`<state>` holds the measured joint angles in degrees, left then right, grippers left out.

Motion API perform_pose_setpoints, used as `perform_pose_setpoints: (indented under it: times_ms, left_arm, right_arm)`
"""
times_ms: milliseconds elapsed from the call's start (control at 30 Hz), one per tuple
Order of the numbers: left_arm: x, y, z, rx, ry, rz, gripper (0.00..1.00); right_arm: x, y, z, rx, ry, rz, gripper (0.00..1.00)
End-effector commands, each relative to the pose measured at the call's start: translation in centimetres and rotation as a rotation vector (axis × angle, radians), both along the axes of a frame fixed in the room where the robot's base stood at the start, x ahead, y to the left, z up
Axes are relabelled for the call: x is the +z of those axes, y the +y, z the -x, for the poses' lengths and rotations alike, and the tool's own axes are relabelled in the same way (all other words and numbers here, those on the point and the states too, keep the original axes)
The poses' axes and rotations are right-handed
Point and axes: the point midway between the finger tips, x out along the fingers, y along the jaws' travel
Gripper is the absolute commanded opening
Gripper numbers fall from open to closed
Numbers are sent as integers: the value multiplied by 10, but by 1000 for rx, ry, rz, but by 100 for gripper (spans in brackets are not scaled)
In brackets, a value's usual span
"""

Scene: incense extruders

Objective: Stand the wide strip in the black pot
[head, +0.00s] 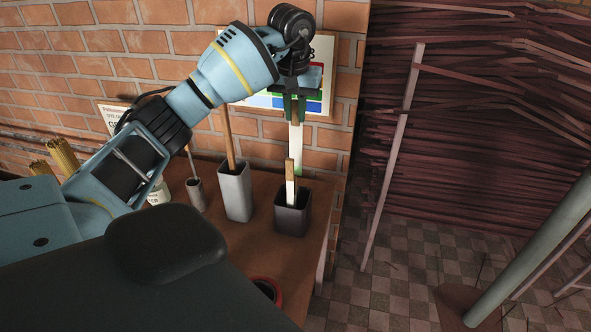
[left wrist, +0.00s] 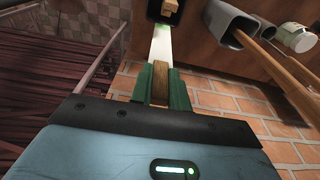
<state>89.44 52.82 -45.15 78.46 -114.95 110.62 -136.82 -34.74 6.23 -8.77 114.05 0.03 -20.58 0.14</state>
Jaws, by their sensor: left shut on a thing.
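My left gripper (head: 295,105) has green fingers and is shut on a strip with a wooden upper part and a pale lower part (head: 296,140) ending in green. The strip hangs nearly upright. In the left wrist view the fingers (left wrist: 160,85) clasp its wooden part, and the pale part (left wrist: 161,48) points away to the black pot (left wrist: 155,14). In the head view the black pot (head: 291,220) stands below on the table, with another wood-and-white strip (head: 290,180) inside. The held strip's lower end appears above the pot's rim. My right gripper is not in view.
A grey pot (head: 235,195) with a wooden stick stands left of the black pot. A small grey cup (head: 196,198) and a white jar (head: 158,192) are farther left. The brown table (head: 312,240) ends just right of the black pot. A brick wall (head: 262,150) rises behind.

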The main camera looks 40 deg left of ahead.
Motion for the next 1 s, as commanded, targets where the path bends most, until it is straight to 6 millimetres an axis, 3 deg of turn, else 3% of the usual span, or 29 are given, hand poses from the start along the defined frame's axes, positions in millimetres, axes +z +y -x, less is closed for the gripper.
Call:
perform_pose_setpoints:
  times_ms: [300,500,1000]
  left_arm:
    - [-73,0,1,0,5,1,0]
    - [-111,0,1,0,3,1,0]
    - [-139,-1,1,-1,3,0,0]
  right_arm:
    - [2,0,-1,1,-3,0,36]
    - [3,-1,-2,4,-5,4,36]
    - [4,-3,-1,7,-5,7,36]
